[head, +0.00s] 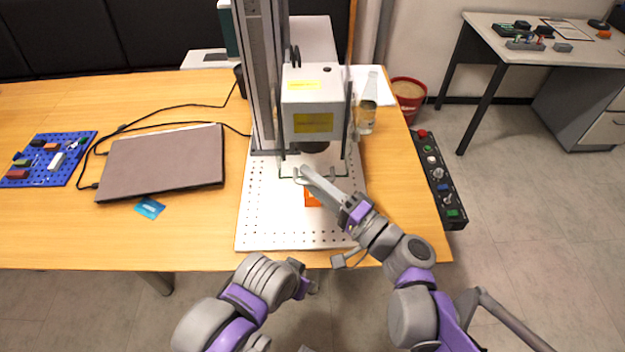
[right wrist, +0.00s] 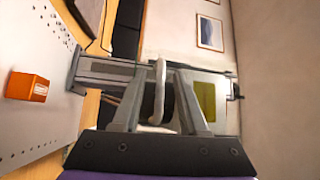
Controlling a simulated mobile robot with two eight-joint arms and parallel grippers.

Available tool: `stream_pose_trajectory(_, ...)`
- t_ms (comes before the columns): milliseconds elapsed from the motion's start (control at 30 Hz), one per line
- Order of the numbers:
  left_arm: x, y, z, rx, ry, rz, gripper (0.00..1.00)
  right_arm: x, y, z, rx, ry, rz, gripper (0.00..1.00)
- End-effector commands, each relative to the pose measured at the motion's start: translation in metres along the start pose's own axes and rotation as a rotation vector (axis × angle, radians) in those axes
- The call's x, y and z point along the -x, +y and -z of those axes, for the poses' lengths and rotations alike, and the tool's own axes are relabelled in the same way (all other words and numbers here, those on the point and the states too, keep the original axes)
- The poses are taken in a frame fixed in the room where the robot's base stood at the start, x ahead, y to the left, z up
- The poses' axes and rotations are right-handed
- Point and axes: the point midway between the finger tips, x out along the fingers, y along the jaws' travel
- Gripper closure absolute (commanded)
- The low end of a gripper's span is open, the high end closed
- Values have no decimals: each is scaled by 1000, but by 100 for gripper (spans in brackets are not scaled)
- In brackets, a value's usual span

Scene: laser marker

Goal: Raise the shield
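The laser marker's shield (head: 349,120) is a clear panel with dark side edges, in front of the white laser head (head: 314,108). Its lower edge hangs a little above the perforated plate. A pale handle (right wrist: 158,92) stands on its front. My right gripper (head: 304,174) is at the shield's lower front. In the right wrist view its two fingers (right wrist: 160,108) are apart, one on each side of the handle, with gaps visible. My left arm is low in front of the table; its fingers (head: 308,287) cannot be made out.
An orange block (head: 312,196) lies on the perforated plate (head: 262,225), partly behind my right gripper; it also shows in the right wrist view (right wrist: 27,87). A laptop (head: 163,160) and cables lie left. A button box (head: 440,180) is at the right edge. A glass jar (head: 366,118) stands behind.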

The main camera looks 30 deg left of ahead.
Motion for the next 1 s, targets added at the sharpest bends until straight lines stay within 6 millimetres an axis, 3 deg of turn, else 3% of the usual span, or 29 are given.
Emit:
stream_pose_trajectory(333,0,0,0,0,0,0,50,10,0,0,1,1,0,58)
stream_pose_trajectory(700,2,0,1,0,1,0,50,81,0,1,1,4,-2,58)
stream_pose_trajectory(1000,2,0,1,0,1,0,50,108,0,0,0,1,0,58)
